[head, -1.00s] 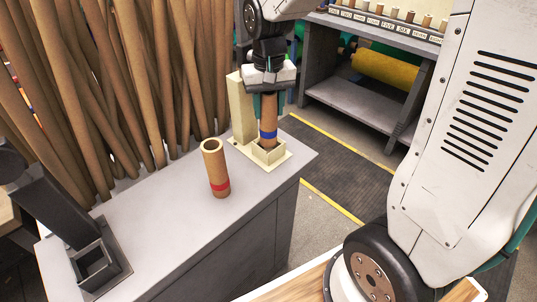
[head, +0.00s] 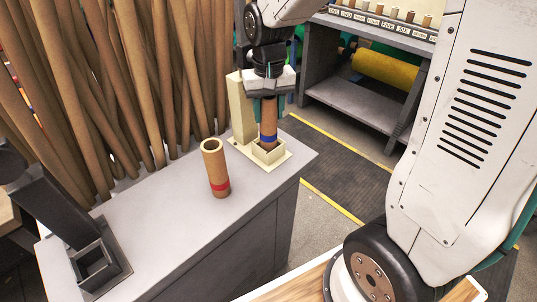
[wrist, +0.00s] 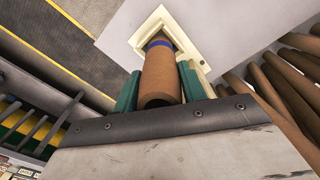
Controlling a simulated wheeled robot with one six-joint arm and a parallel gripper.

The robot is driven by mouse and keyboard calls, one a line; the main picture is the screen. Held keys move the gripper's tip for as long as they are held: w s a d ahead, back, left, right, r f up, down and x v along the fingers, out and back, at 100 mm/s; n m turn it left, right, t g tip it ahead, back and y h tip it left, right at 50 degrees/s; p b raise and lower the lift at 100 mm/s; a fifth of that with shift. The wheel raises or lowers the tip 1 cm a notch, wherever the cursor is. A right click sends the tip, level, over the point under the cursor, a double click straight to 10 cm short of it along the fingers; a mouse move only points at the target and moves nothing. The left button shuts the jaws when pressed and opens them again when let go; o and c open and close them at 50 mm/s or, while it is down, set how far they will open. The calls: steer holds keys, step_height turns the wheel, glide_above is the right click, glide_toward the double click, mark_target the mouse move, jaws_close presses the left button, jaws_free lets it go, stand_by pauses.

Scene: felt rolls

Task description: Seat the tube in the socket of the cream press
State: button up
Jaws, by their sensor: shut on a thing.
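A brown cardboard tube with a blue band (head: 269,125) stands upright in my gripper (head: 269,103). The gripper's green fingers are shut on its upper part. The tube's lower end is at the square socket of the cream press (head: 282,159), and its bottom is hidden by the socket's walls. The cream press has a tall column behind the socket. In the wrist view the tube (wrist: 161,75) runs between the green fingers (wrist: 160,90) towards the cream socket (wrist: 147,38), with the blue band close to the opening. I cannot tell how deep it sits.
A second tube with a red band (head: 215,167) stands on the grey bench (head: 165,215), left of the cream press. A dark press with an empty square socket (head: 97,268) is at the bench's near left. Many tall cardboard tubes (head: 120,80) lean behind the bench.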

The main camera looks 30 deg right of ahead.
mark_target(269, 122)
steer(key=shift+f, duration=1.85)
stand_by(1.2)
steer(key=o, duration=1.2)
step_height(269, 122, up, 8)
steer(key=shift+f, duration=0.1)
steer(key=s+r+n, duration=0.1)
steer(key=s+r, duration=0.1)
steer(key=s, duration=0.9)
steer(key=s+r+n+t, duration=0.1)
steer(key=s+r, duration=0.2)
steer(key=s, duration=0.9)
steer(key=shift+d, duration=0.4)
